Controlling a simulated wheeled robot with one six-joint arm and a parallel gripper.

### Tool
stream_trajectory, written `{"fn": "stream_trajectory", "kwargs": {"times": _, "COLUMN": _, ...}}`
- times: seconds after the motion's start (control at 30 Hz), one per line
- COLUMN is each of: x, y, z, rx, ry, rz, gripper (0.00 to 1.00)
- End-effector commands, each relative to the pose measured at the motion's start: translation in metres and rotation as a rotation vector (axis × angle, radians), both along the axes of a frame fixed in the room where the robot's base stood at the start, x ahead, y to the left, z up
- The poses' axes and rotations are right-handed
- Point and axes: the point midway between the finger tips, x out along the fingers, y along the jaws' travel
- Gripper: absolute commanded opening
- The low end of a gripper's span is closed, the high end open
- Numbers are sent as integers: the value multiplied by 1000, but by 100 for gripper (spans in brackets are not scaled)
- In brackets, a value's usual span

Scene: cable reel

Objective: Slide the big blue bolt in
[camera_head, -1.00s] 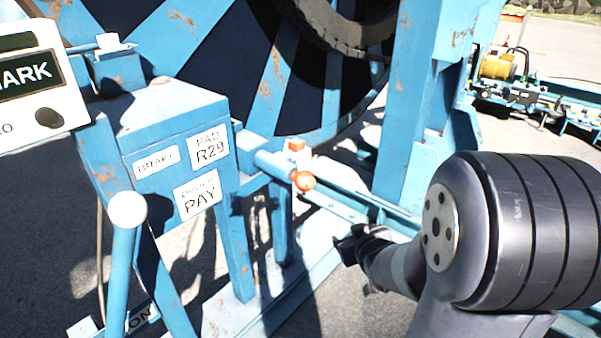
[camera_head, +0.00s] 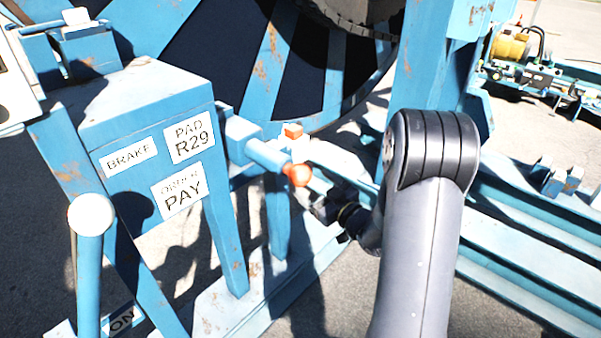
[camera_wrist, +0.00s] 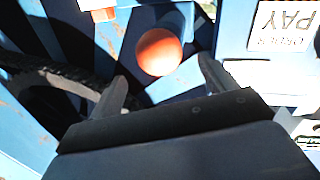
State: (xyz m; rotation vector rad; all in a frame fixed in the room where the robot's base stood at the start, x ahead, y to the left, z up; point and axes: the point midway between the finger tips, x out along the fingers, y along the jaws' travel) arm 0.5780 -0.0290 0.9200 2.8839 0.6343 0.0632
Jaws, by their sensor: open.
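The big blue bolt (camera_head: 265,154) is a thick blue bar at the side of the brake box, with a round orange knob (camera_head: 298,174) at its end. My gripper (camera_head: 322,206) is just below and right of the knob in the head view, dark and partly in shadow. In the wrist view the orange knob (camera_wrist: 158,52) shows ahead of the open fingers (camera_wrist: 163,80), roughly between them. I see no contact with the knob. Nothing is held. Most of the bolt's shaft is hidden behind the knob in the wrist view.
The blue brake box (camera_head: 145,110) carries BRAKE, PAD R29 and PAY labels. A white-topped lever (camera_head: 90,215) stands in front of it. A small orange block (camera_head: 292,131) sits behind the bolt. A blue upright (camera_head: 425,65) and the reel (camera_head: 225,55) stand behind; low rails (camera_head: 530,250) run right.

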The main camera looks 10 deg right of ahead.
Motion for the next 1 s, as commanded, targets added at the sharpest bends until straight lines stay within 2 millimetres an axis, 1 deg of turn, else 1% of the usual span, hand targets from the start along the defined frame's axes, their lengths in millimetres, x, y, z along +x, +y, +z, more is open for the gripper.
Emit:
{"fn": "stream_trajectory", "kwargs": {"times": 0.03, "x": 9, "y": 6, "z": 1, "rx": 0, "ry": 1, "rz": 4, "gripper": 80}}
{"fn": "stream_trajectory", "kwargs": {"times": 0.2, "x": 37, "y": 19, "z": 1, "rx": 0, "ry": 0, "rz": 2, "gripper": 80}}
{"fn": "stream_trajectory", "kwargs": {"times": 0.3, "x": 49, "y": 23, "z": 1, "rx": -1, "ry": 1, "rz": 2, "gripper": 80}}
{"fn": "stream_trajectory", "kwargs": {"times": 0.4, "x": 56, "y": 26, "z": 0, "rx": 0, "ry": 1, "rz": 0, "gripper": 80}}
{"fn": "stream_trajectory", "kwargs": {"times": 0.53, "x": 60, "y": 28, "z": 0, "rx": -1, "ry": 2, "rz": -1, "gripper": 80}}
{"fn": "stream_trajectory", "kwargs": {"times": 0.77, "x": 60, "y": 28, "z": 0, "rx": -1, "ry": 2, "rz": -1, "gripper": 79}}
{"fn": "stream_trajectory", "kwargs": {"times": 1.0, "x": 59, "y": 28, "z": 0, "rx": -1, "ry": 2, "rz": -1, "gripper": 59}}
